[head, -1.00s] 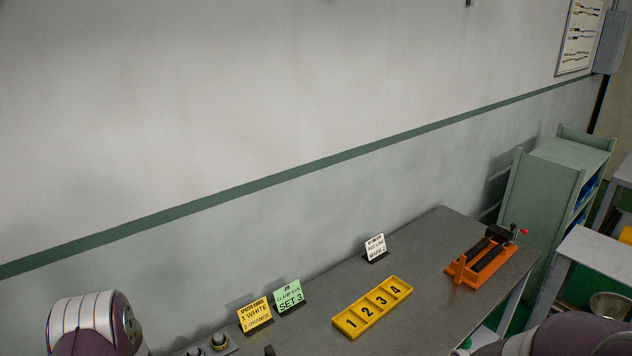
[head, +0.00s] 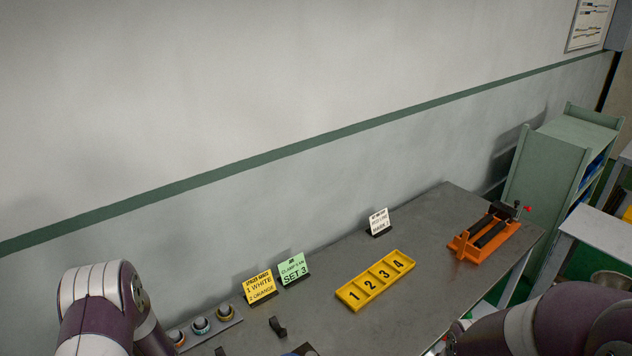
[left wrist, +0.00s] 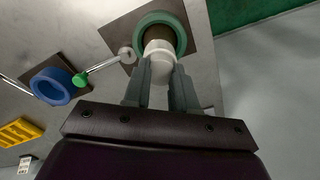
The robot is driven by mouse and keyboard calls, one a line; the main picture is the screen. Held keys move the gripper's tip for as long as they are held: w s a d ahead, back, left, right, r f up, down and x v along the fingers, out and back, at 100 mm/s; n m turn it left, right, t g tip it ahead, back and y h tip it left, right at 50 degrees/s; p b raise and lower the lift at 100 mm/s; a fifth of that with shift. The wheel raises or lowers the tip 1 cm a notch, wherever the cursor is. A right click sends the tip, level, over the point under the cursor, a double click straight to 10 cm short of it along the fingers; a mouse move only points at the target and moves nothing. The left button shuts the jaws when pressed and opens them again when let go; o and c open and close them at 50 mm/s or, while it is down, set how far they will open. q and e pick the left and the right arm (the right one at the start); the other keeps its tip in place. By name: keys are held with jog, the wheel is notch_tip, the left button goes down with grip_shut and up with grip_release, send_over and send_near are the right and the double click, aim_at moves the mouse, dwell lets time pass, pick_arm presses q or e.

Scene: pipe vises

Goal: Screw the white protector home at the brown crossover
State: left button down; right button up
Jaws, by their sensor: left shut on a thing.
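In the left wrist view, my left gripper (left wrist: 161,82) is shut on the white protector (left wrist: 158,60). The protector's far end is at the brown crossover (left wrist: 157,33), whose dark brown end shows inside a green ring (left wrist: 181,35). The two appear in line and meeting, but I cannot tell how far the thread is engaged. The head view shows only my left arm at the lower left and my right arm at the lower right. Neither gripper shows there.
In the left wrist view, a blue ring (left wrist: 43,92) and a rod with a green knob (left wrist: 80,78) are to the left. On the grey bench (head: 420,240) are a yellow numbered tray (head: 376,280), an orange vise (head: 484,238), sign cards (head: 259,287) and a plate of rings (head: 201,326).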

pick_arm(q)
jog(key=m, duration=0.5)
jog(key=shift+m, duration=0.9)
jog(key=m, duration=0.2)
jog(key=shift+m, duration=0.3)
jog(key=m, duration=0.5)
jog(key=shift+m+p, duration=0.3)
jog(key=shift+m, duration=0.1)
jog(key=m, duration=0.6)
jog(key=shift+w, duration=0.1)
jog(key=c, duration=1)
grip_release()
jog(key=shift+a, duration=0.1)
